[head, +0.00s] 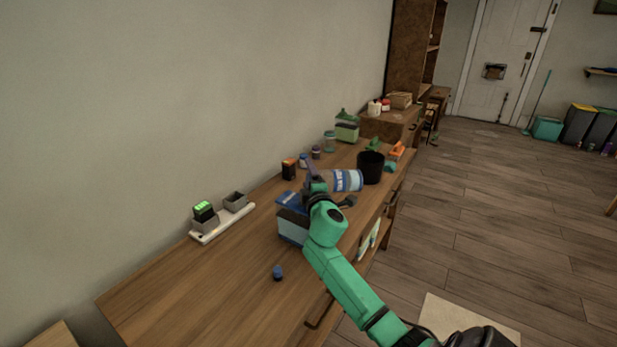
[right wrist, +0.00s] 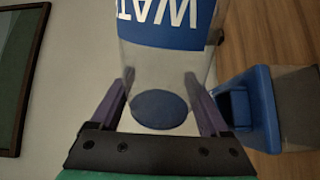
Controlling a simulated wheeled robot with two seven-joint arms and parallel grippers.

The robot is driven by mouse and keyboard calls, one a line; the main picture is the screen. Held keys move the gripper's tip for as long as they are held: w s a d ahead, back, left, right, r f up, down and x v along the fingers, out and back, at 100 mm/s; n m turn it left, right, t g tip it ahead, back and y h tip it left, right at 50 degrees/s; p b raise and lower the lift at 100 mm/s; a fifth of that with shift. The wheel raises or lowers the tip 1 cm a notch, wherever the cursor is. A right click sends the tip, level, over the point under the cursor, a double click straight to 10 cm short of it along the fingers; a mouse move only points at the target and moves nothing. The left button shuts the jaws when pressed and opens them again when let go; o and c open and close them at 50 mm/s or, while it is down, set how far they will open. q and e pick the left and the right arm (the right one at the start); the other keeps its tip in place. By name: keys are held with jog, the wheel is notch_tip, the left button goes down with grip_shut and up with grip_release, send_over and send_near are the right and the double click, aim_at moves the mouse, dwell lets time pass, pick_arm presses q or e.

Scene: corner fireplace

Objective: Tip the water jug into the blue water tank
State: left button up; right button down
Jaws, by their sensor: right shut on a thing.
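The water jug (head: 346,180) is clear with a blue-and-white label. It lies nearly on its side in the air, its label end to the right in the head view. My right gripper (head: 318,184) is shut on it; in the right wrist view the purple fingers (right wrist: 160,95) clasp both sides below the "WAT" label (right wrist: 168,30), and a blue disc shows between them. The blue water tank (head: 291,222) stands on the counter just below and left of the jug, partly behind my arm. Its blue top (right wrist: 250,105) shows beside the jug, apart from it. My left gripper is out of view.
A small blue cap-like piece (head: 277,273) lies on the counter (head: 215,285) in front of the tank. A black bin (head: 371,168) stands close to the jug's right. A charger strip (head: 222,222) and small jars sit along the wall. The counter's near left is clear.

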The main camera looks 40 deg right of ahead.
notch_tip(320, 180, up, 5)
jog(key=m+p, duration=0.3)
jog(key=p, duration=0.1)
jog(key=shift+a+f, duration=0.1)
jog(key=shift+f, duration=0.1)
jog(key=shift+r+m, duration=0.15)
jog(key=shift+m, duration=0.45)
pick_arm(q)
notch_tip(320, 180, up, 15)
jog(key=p, duration=0.9)
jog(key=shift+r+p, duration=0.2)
jog(key=shift+p, duration=0.1)
pick_arm(e)
notch_tip(320, 180, up, 10)
jog(key=m, duration=1.2)
jog(key=shift+w+a+r+m, duration=0.15)
jog(key=shift+a+m, duration=0.15)
